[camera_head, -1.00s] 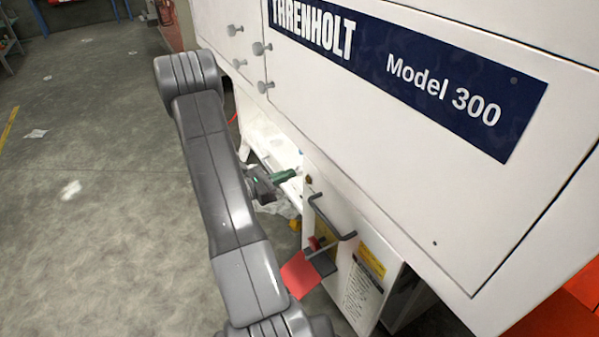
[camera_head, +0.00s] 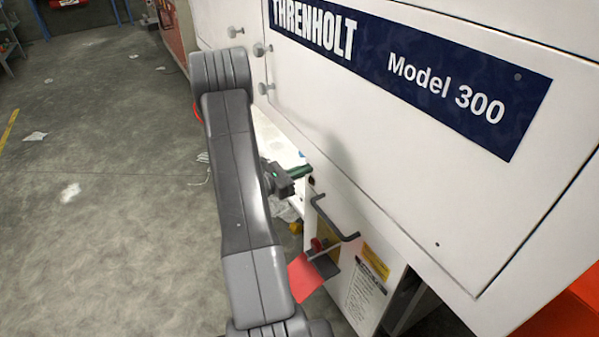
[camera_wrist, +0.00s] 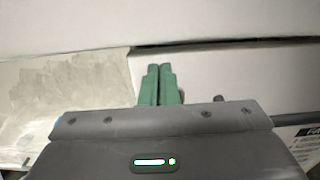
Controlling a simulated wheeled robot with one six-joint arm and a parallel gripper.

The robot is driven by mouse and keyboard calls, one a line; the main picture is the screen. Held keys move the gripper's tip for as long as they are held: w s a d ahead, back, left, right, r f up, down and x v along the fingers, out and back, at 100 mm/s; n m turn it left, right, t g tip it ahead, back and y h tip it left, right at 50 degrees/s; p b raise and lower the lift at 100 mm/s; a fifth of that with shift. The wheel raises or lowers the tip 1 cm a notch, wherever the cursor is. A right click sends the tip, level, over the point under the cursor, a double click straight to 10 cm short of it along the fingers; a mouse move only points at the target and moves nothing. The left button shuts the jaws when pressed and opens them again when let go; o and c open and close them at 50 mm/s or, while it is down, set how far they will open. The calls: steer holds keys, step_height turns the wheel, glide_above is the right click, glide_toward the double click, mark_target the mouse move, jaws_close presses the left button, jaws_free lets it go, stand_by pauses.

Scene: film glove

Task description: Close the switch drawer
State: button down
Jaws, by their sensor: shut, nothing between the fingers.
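The switch drawer is the white unit under the machine body. Its front panel (camera_head: 345,262) carries a dark bar handle (camera_head: 335,218), a red switch paddle (camera_head: 306,278) and yellow-and-white labels (camera_head: 372,270). How far it stands out is hard to tell. My gripper (camera_head: 301,171) is shut and empty, with green fingers near the panel's upper left corner, left of the handle. In the wrist view the fingers (camera_wrist: 159,84) point at a white panel (camera_wrist: 215,75), just below a dark gap. I cannot tell whether they touch it.
The machine body (camera_head: 400,150) overhangs the panel, with a blue THRENHOLT Model 300 sign. Round knobs (camera_head: 262,50) stick out at its left. A white surface (camera_head: 278,145) lies behind my fingers. The concrete floor (camera_head: 100,230) at left is mostly open, with scattered scraps.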

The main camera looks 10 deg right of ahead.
steer(key=x, duration=0.9)
steer(key=shift+b, duration=0.3)
steer(key=shift+r, duration=0.15)
steer(key=p+v, duration=0.1)
steer(key=v, duration=1.3)
steer(key=shift+a, duration=0.2)
steer(key=shift+s, duration=0.1)
steer(key=b+x, duration=0.1)
steer(key=x, duration=1.3)
steer(key=shift+a, duration=0.1)
